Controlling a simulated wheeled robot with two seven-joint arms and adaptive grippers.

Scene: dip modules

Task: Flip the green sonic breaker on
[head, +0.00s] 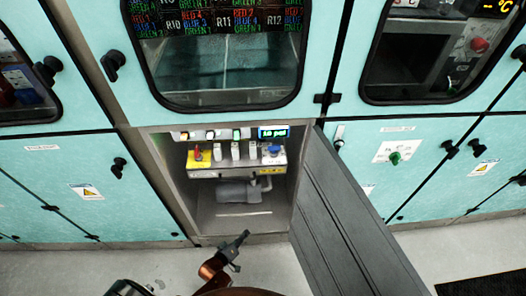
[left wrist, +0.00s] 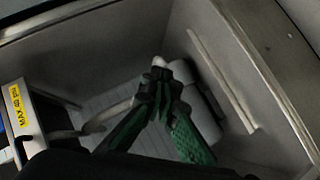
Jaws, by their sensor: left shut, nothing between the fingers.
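An open cabinet (head: 225,222) shows in the head view with a row of switches inside. It holds a red switch (head: 197,153) on a yellow plate, pale levers (head: 235,150) and a blue knob (head: 272,150). Small lit displays sit above them, one with green (head: 241,133). I cannot tell which switch is the green sonic breaker or how it is set. My left gripper (head: 241,249) is low in front of the cabinet, apart from the switches. In the left wrist view its green fingers (left wrist: 160,88) are shut and empty, with the cabinet interior behind them.
The grey cabinet door (head: 345,215) hangs open on the right. A grey cylinder (head: 238,192) lies below the switches. A yellow-labelled panel edge (left wrist: 20,110) shows in the left wrist view. A separate green knob (head: 395,158) is on a panel to the right.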

